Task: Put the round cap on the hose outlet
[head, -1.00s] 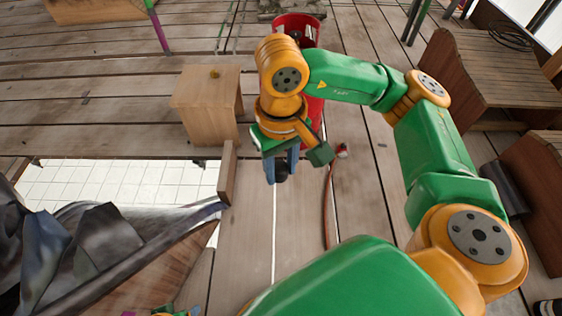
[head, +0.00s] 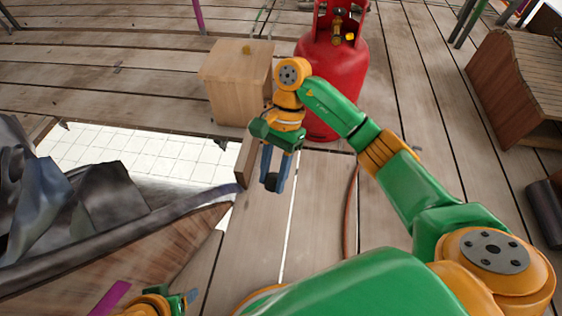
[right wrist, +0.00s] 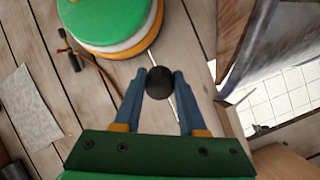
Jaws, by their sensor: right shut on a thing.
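My right gripper (head: 272,180) is shut on a round black cap, which shows between its blue fingertips. In the right wrist view the black cap (right wrist: 159,83) sits between the two fingers, above the floor. A red gas cylinder (head: 322,75) stands behind my right arm, with a brass valve (head: 337,25) and a yellow part at its top. A brown hose (head: 350,215) lies on the deck; in the right wrist view it leads to a dark fitting (right wrist: 73,52). I cannot tell which part is the hose outlet. My left gripper (head: 190,297) is only partly visible at the bottom edge.
A wooden block (head: 237,90) with a small yellow thing on top stands left of the cylinder. A gap in the planks shows white tiles (head: 150,160). Grey crumpled cloth (head: 75,200) lies at the left. A wooden bench (head: 515,85) is at the right.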

